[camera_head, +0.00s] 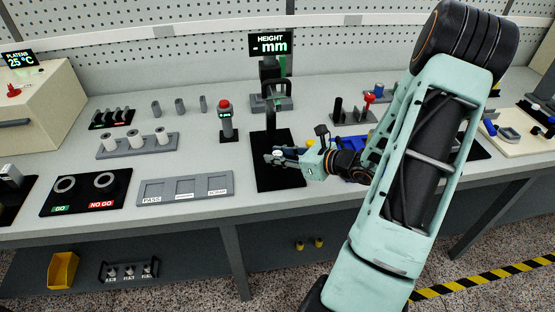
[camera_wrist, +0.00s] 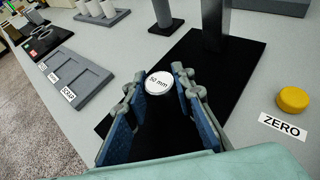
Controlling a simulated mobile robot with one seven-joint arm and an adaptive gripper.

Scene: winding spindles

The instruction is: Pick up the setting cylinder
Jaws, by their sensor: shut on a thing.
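The setting cylinder (camera_wrist: 159,82) has a round white top marked "50 mm", seen from above in the wrist view. My gripper (camera_wrist: 160,90) has its two blue-padded fingers closed on either side of it. In the head view, my gripper (camera_head: 275,156) reaches in from the right over the black base plate (camera_head: 282,182) of the height gauge. The cylinder shows there only as a small pale spot between the fingertips. Its lower part is hidden, so I cannot tell whether it touches the plate.
The height gauge post and display (camera_head: 270,45) stand behind my gripper. A red-topped button post (camera_head: 226,120) stands to the left. The PASS tray (camera_head: 185,188) lies front left, with the GO and NO GO board (camera_head: 85,191) beyond it. A yellow ZERO button (camera_wrist: 293,99) is at right.

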